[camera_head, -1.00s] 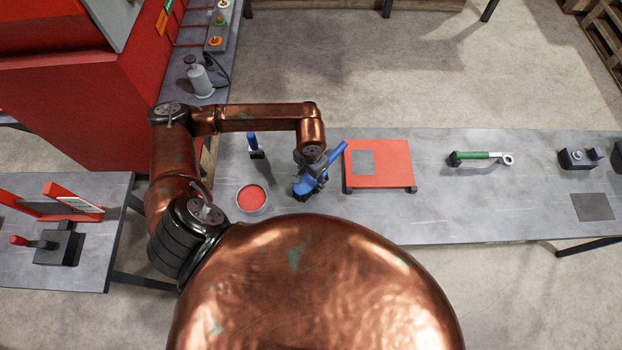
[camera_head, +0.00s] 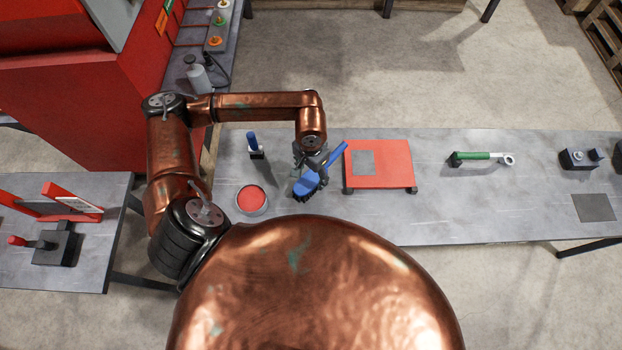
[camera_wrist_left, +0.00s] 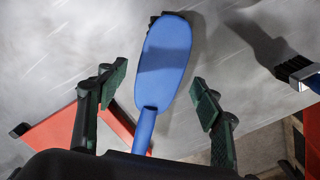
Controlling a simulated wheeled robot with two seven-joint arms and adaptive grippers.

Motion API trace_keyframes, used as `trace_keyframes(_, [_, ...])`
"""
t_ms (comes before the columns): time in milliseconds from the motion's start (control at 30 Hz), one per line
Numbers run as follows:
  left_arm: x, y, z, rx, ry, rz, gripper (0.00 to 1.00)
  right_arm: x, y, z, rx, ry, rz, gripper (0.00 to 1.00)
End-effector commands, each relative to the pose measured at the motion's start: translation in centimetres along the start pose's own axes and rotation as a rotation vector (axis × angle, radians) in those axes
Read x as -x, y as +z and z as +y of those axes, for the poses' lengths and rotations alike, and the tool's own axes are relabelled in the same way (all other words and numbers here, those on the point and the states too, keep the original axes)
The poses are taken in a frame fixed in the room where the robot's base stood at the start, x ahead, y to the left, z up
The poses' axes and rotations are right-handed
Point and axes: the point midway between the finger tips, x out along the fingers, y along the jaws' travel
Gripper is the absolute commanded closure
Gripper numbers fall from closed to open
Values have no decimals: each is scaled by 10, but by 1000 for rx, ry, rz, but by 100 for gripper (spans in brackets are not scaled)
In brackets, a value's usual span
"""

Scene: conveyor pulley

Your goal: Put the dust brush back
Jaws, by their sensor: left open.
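The dust brush has a blue body (camera_head: 306,185) with dark bristles and a blue handle (camera_head: 338,153) pointing up and right. It lies at the bench between the round red-topped dish and the red platform. My left gripper (camera_head: 311,163) is over the brush, partly hidden by my wrist. In the left wrist view the brush's blue body (camera_wrist_left: 165,62) shows between the open fingers of my left gripper (camera_wrist_left: 159,88). There is a visible gap on both sides of it. Whether the brush touches the bench cannot be told. My right gripper is not in view.
The red platform (camera_head: 392,168) is just right of the brush, the red-topped dish (camera_head: 251,199) to its left. A blue-handled tool (camera_head: 253,142) stands behind. A green-handled wrench (camera_head: 478,156) lies further right. The bench (camera_head: 465,210) between platform and wrench is largely clear.

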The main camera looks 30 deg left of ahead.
Motion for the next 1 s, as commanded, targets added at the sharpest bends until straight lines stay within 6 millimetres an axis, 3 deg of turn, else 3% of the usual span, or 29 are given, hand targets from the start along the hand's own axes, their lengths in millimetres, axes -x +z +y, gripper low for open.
trace_keyframes(200, [46, -1, 0, -1, -2, 3, 40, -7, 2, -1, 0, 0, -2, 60])
trace_keyframes(400, [70, 0, 0, 0, -1, 1, 40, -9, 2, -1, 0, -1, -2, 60])
trace_keyframes(867, [77, 0, 3, 12, 13, -2, 40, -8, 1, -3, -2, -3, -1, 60])
trace_keyframes(933, [79, -3, 13, 61, 63, -6, 40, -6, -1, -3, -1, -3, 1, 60])
trace_keyframes(1000, [84, -10, 36, 163, 169, -22, 40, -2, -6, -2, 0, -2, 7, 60])
